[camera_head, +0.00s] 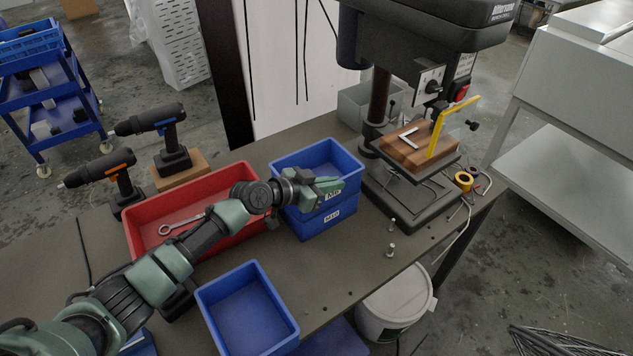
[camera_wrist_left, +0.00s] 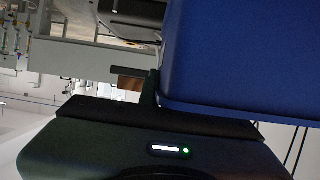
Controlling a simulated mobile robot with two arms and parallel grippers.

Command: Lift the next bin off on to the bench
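Two blue bins are stacked on the bench in the head view, beside the drill press. The upper bin (camera_head: 316,158) has a label on its front side, and the lower bin (camera_head: 327,221) has a label reading like M10. My left gripper (camera_head: 331,187) is at the near wall of the upper bin, its fingers partly covering that wall and label. In the left wrist view, the blue bin wall (camera_wrist_left: 245,65) fills the upper right, close against a dark finger. Whether the fingers are closed on the wall is hidden. My right gripper is not in view.
The bench (camera_head: 345,262) has bare room in front of the stack. A single blue bin (camera_head: 285,335) stands at the near edge. A red tray (camera_head: 138,235) with a wrench lies left, under my arm. The drill press (camera_head: 412,205) stands close right. Small bolts (camera_head: 391,250) stand nearby.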

